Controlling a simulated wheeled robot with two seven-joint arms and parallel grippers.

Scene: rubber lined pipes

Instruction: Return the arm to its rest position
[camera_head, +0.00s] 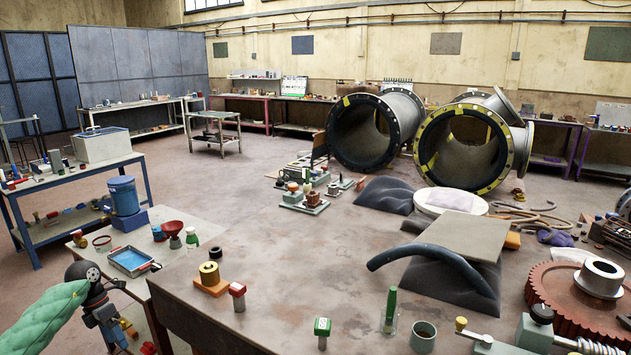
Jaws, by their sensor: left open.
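My left arm comes in at the lower left corner, with a green padded sleeve and a dark joint. My left gripper (108,322) is low beside the near edge of the small side table (190,262). It is open, and I see nothing held in it. Its fingertips are small and hard to make out against the clutter behind. My right arm and gripper are not in view.
A blue tray (133,261) and a red funnel (172,229) stand on the side table, close to my left arm. A blue bucket (124,195) is behind.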

